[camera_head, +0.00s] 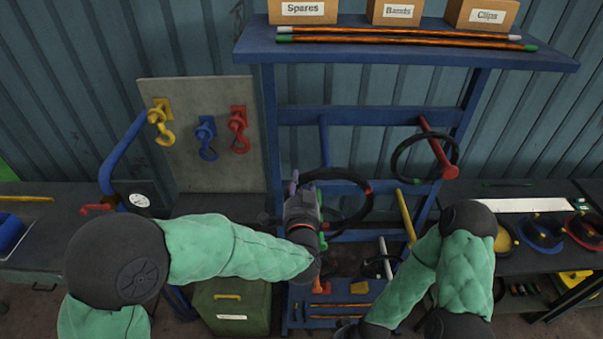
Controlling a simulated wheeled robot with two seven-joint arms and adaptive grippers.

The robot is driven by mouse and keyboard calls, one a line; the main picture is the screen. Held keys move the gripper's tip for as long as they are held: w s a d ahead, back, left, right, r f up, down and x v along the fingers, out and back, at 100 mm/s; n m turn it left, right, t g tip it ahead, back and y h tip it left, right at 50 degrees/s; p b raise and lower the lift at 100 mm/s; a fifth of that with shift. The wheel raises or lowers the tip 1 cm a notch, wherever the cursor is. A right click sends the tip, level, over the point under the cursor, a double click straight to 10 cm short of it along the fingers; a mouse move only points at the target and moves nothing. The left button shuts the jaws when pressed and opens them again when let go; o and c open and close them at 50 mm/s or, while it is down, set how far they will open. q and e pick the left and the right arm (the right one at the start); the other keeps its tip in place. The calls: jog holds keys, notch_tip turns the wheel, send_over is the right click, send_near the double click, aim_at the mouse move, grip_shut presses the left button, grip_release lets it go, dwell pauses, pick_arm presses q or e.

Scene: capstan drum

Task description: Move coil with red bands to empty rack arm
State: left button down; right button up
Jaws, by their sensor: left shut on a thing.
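A black coil with a red band (367,203) is at the middle of the blue rack (372,115). My left gripper (300,190) is at the coil's left side and is shut on it, covering part of the ring. A blue rack arm (324,145) sticks out above the coil, with nothing hanging on its visible length. A second black coil (397,160) hangs on the red rack arm (438,148) at the upper right. A yellow rack arm (405,213) is at the lower right. My right arm reaches down to the bottom edge; its gripper state is unclear.
A shelf (400,52) with labelled boxes and rods overhangs the rack. A hook board (205,180) stands at left. A green case (232,300) is below my left arm. A bench (520,225) with coloured reels is at right.

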pick_arm(q)
jog(key=shift+s+r+p, duration=0.15)
jog(key=shift+s, duration=0.8)
jog(key=shift+s+r+p, duration=0.15)
jog(key=shift+s+r, duration=0.05)
jog(key=shift+s, duration=0.75)
jog(key=shift+s+r+p, duration=0.15)
jog(key=shift+s, duration=0.8)
